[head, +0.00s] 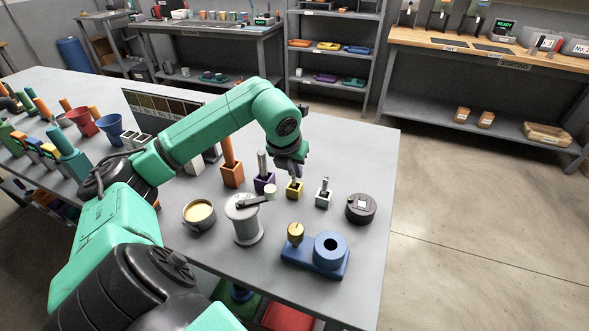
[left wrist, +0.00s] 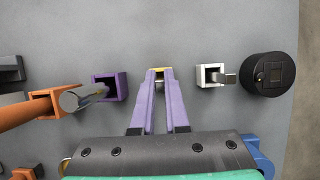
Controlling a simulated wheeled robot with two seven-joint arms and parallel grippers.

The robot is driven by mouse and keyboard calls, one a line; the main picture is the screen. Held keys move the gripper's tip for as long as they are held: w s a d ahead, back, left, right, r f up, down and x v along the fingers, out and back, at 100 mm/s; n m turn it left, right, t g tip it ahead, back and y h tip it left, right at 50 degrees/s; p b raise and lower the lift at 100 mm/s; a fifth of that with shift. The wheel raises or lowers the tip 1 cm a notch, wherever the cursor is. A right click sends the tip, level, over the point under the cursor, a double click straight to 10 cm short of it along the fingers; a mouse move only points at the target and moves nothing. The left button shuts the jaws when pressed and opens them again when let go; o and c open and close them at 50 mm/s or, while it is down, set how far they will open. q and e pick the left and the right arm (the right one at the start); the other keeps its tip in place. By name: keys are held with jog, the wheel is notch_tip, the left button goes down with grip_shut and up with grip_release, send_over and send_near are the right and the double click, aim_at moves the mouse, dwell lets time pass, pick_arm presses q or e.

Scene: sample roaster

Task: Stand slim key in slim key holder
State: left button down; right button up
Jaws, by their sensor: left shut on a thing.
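My left gripper (head: 291,174) is right above a small yellow square holder (head: 294,190), which seems to be the slim key holder. In the left wrist view its two fingers (left wrist: 158,75) converge almost together over the yellow holder's rim (left wrist: 158,69). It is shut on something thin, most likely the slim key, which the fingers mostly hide. I cannot tell how deep the key sits in the holder or whether it is fully upright. My right gripper is not in view.
A purple holder (head: 264,187) with a metal peg stands left of the yellow one, an orange holder (head: 232,180) beyond it. A white holder (head: 323,200) with a metal piece and a dark round device (head: 360,208) stand right. A blue fixture (head: 315,262) is in front.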

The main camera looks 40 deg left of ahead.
pick_arm(q)
jog(key=shift+f+b, duration=0.5)
jog(key=shift+f, duration=0.15)
jog(key=c, duration=0.8)
grip_release()
jog(key=shift+r, duration=0.1)
jog(key=shift+c, duration=0.2)
jog(key=p+v, duration=0.2)
jog(key=v, duration=1.2)
jog(key=shift+r, duration=0.25)
jog(key=shift+s, duration=0.15)
